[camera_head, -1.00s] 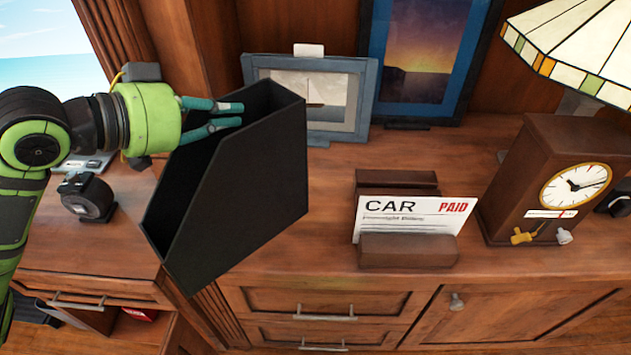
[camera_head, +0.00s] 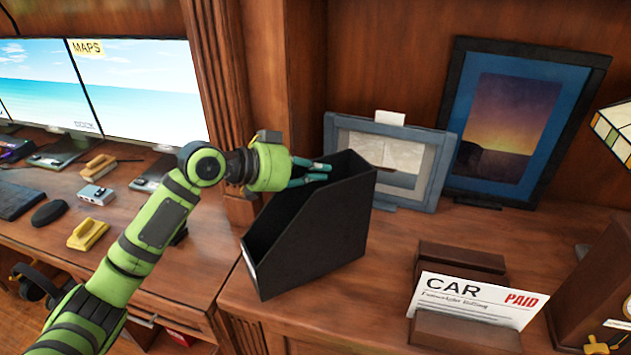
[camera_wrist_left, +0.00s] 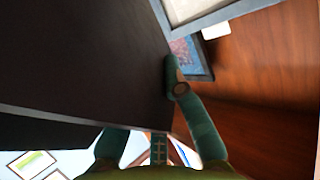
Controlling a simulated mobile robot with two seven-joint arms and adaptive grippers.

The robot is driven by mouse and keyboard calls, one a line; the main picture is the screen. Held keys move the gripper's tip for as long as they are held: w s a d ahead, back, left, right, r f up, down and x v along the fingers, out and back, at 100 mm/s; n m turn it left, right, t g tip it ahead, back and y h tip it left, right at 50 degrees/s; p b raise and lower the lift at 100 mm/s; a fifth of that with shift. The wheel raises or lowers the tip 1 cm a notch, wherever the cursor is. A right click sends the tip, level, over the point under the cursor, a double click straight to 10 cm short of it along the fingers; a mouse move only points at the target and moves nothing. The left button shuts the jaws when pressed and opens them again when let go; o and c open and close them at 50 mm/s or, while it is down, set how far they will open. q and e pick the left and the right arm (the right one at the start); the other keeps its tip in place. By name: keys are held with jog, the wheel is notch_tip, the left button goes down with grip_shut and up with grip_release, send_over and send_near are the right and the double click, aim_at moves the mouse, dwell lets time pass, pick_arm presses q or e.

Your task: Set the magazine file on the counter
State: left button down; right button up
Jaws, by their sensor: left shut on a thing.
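The black magazine file (camera_head: 318,238) is over the left end of the wooden counter (camera_head: 385,262), in front of the grey-blue picture frame. It looks nearly upright, its low open side facing left. I cannot tell whether its base touches the counter. My left gripper (camera_head: 318,172) reaches in from the left and is shut on the file's upper rear edge. In the left wrist view, the file's dark panel (camera_wrist_left: 85,55) fills the upper left beside the teal fingers. My right gripper is not in view.
A grey-blue frame (camera_head: 428,190) and a dark blue frame (camera_head: 462,110) stand behind. A letter holder (camera_head: 460,328) with a CAR card is at front right. Left is a lower desk with monitors (camera_head: 140,85). Bare counter lies between file and letter holder.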

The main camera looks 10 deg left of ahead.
pick_arm(q)
jog(key=shift+f, duration=1.45)
jog(key=c, duration=1.4)
grip_release()
jog(key=shift+s+f, duration=0.1)
jog(key=shift+f, duration=0.05)
jog(key=shift+o, duration=0.2)
jog(key=b, duration=0.3)
send_near(315, 183)
jog(key=shift+v, duration=1.1)
jog(key=shift+d+p, duration=0.15)
jog(key=shift+p, duration=0.15)
